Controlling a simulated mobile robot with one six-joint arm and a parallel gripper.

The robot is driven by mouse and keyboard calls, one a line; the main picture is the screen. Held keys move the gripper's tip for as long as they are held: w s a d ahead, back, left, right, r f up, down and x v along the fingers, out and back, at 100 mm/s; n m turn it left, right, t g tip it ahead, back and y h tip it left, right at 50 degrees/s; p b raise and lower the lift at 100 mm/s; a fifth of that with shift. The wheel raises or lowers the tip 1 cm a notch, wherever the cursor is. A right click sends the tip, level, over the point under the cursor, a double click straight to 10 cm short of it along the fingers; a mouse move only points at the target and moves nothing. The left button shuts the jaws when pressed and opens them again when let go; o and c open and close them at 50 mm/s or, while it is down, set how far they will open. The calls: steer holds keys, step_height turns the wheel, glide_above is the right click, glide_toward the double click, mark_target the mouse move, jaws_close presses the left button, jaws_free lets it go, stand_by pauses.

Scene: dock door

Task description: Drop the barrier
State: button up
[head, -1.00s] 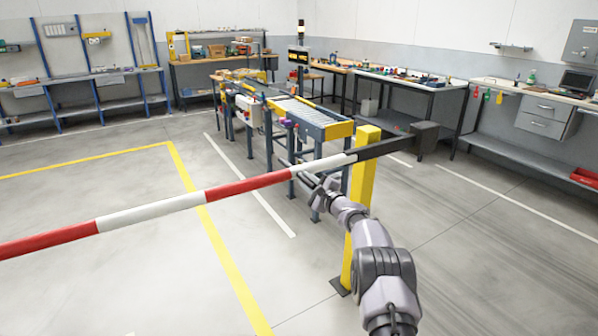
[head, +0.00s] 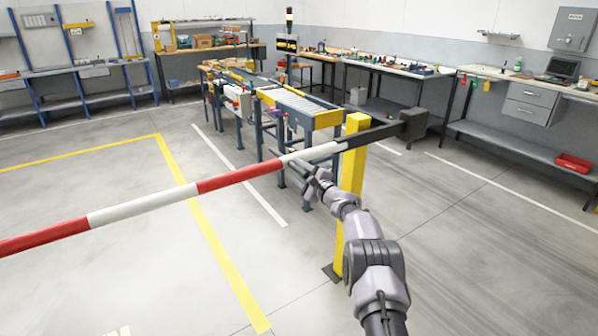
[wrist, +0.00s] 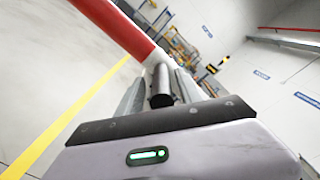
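The barrier is a long red-and-white striped pole (head: 143,208) with a dark inner end. It slopes across the head view from the yellow post (head: 353,180) down to the left edge, where its tip is out of view. My gripper (head: 301,172) is just below and beside the white stripe near the post. In the wrist view, the red part of the pole (wrist: 115,28) runs above my fingers. My gripper's two grey fingers (wrist: 160,86) stand apart, with a dark cylinder (wrist: 161,88) between them. I cannot tell whether they touch it or what it belongs to.
A dark block (head: 414,126) is at the right end of the pole. A roller conveyor (head: 297,106) stands behind the barrier. Workbenches line the walls, and a red bin (head: 574,163) is at the right. The floor at the left, with yellow lines (head: 197,215), is clear.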

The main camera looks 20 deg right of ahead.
steer(key=p+v, duration=0.6)
steer(key=v, duration=1.1)
steer(key=shift+s, duration=0.2)
